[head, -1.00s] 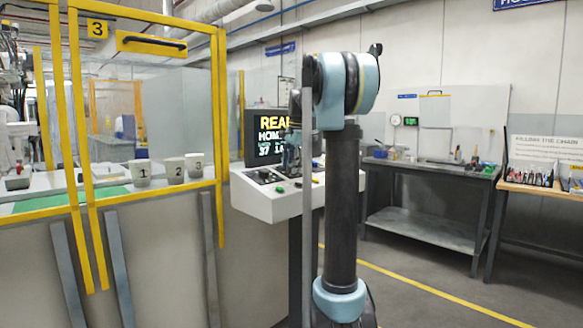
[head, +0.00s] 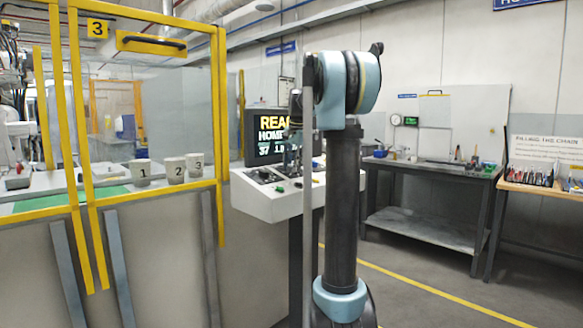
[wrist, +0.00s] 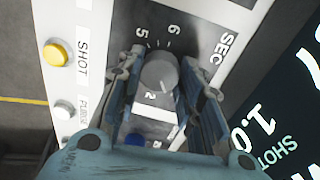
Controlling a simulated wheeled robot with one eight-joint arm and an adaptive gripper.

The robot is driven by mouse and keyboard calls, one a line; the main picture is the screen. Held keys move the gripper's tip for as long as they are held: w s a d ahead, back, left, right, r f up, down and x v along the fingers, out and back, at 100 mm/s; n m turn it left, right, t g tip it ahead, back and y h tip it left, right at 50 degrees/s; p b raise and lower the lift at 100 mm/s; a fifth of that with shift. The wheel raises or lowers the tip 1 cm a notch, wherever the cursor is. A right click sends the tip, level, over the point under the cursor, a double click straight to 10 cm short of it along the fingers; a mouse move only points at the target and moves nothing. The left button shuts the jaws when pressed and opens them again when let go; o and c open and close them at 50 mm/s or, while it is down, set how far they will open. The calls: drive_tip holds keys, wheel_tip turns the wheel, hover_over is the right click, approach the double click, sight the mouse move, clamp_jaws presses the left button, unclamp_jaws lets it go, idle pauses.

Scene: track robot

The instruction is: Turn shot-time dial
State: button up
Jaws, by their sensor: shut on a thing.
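The shot-time dial (wrist: 158,72) is a grey round knob on a dark plate marked SEC, with the digits 5, 6 and 2 visible around it. In the wrist view my gripper (wrist: 163,75) has one finger on each side of the knob and is shut on it. In the head view my gripper (head: 291,158) is over the white control console (head: 268,206), partly hidden by my arm. The dial itself cannot be made out there.
In the wrist view a yellow button (wrist: 58,53) sits beside the SHOT label, with a blue button (wrist: 134,140) near the gripper. A screen (head: 266,137) stands behind the console. Left is a yellow-framed cell with cups (head: 175,170); right is a workbench (head: 430,170).

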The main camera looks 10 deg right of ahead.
drive_tip(key=n, duration=0.5)
drive_tip(key=shift+n, duration=0.3)
drive_tip(key=shift+n+t, duration=0.4)
drive_tip(key=shift+n, duration=1.9)
drive_tip(key=o, duration=1.1)
drive_tip(key=shift+c, duration=0.2)
drive_tip(key=v, duration=1.2)
drive_tip(key=shift+d+f, duration=0.1)
drive_tip(key=shift+d, duration=0.05)
